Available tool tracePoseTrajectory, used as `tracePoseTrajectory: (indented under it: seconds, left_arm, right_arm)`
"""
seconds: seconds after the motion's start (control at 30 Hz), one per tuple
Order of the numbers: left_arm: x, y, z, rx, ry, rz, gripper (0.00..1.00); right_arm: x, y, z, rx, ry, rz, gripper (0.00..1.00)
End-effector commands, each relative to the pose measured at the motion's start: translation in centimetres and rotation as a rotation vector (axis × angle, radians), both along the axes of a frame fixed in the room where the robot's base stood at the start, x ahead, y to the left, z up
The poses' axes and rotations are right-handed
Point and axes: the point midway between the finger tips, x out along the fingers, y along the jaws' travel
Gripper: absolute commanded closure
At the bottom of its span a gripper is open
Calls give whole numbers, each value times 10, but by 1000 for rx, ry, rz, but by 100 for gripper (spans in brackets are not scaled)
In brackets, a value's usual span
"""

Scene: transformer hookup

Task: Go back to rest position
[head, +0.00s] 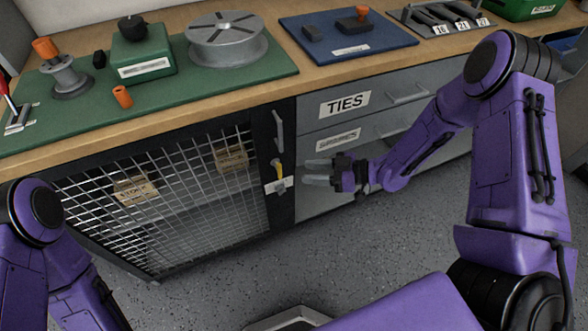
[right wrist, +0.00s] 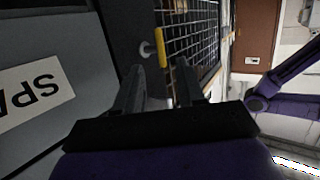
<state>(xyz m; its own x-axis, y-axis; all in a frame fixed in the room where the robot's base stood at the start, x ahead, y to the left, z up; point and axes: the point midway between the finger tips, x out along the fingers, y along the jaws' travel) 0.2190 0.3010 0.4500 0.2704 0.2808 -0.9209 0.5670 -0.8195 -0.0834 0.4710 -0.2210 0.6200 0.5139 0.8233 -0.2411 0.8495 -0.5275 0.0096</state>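My right gripper (head: 307,171) is in front of the lower cabinet, beside the right edge of the mesh door. Its two fingers are apart with nothing between them, and it also shows open in the right wrist view (right wrist: 160,78). A yellow lever (head: 279,171) on the door's dark frame is just left of the fingertips. In the right wrist view the yellow lever (right wrist: 161,48) stands ahead of the gap between the fingers, and it looks apart from them. My left arm shows at the lower left of the head view, but its gripper is out of view.
The mesh door (head: 165,195) looks shut, with cardboard boxes behind it. Drawers, one labelled TIES (head: 344,103), are at its right. The wooden bench (head: 240,100) above carries a green mat (head: 215,84) and a blue mat (head: 385,45) with parts. The grey floor in front is clear.

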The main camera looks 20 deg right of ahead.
Motion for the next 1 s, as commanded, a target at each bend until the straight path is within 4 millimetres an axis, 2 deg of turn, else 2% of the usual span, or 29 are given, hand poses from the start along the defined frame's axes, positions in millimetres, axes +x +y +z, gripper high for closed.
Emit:
tracePoseTrajectory:
  seconds: [0.1,0.2,0.73,0.87,0.93,1.0]
  left_arm:
    - [0,0,3,0,0,0,69]
    - [0,0,4,0,0,0,69]
    - [0,0,3,0,0,0,69]
    - [0,0,3,0,0,0,69]
    - [0,0,5,0,0,0,69]
    - [0,0,16,0,0,0,69]
  right_arm:
    - [-9,-15,6,1,-1,-1,61]
    - [-13,-20,6,0,0,0,61]
    - [-13,-21,6,4,10,-2,61]
    - [5,-34,4,57,90,-187,61]
    - [17,-42,1,111,178,-371,61]
    - [17,-49,-7,156,303,-571,61]
